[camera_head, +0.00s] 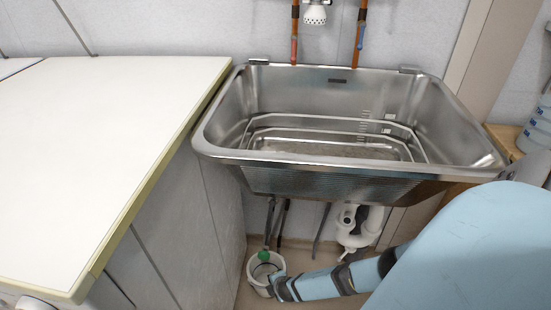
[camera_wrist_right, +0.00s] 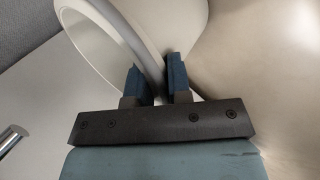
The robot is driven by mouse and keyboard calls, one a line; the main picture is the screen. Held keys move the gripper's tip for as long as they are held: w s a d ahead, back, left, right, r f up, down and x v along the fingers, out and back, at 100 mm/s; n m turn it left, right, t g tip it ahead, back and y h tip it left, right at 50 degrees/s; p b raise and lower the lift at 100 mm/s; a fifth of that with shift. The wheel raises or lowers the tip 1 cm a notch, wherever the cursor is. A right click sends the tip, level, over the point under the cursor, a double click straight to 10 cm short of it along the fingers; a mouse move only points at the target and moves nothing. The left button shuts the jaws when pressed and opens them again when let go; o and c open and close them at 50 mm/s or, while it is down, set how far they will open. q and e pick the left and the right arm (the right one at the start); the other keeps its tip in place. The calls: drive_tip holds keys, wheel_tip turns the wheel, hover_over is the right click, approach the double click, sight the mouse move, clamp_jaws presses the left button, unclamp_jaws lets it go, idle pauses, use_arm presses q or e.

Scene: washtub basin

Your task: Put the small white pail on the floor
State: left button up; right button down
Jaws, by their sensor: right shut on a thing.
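The small white pail (camera_head: 253,269) is low down under the front of the steel basin, beside the cabinet side. My right arm reaches down to it from the right. My right gripper (camera_head: 273,286) is at the pail's near right side. In the right wrist view, the blue-padded fingers of the right gripper (camera_wrist_right: 155,83) are shut on the rim of the pail (camera_wrist_right: 110,50), which looks tilted in that view. I cannot tell whether the pail's base touches the floor. My left gripper is not in view.
The steel basin (camera_head: 320,178) overhangs the pail. White drain pipes (camera_head: 353,228) hang right of it, and a green knob (camera_head: 264,255) shows at its opening. A white counter (camera_head: 90,150) is on the left. Some bare floor (camera_head: 300,262) shows beneath the basin.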

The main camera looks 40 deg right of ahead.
drive_tip(key=c, duration=1)
unclamp_jaws()
drive_tip(key=shift+s, duration=0.1)
drive_tip(key=shift+c, duration=0.2)
use_arm(q)
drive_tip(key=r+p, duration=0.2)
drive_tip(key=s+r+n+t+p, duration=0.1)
drive_tip(key=p, duration=0.1)
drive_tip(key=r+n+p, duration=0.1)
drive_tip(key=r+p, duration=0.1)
drive_tip(key=p, duration=0.1)
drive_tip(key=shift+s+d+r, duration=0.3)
use_arm(e)
drive_tip(key=v, duration=1.2)
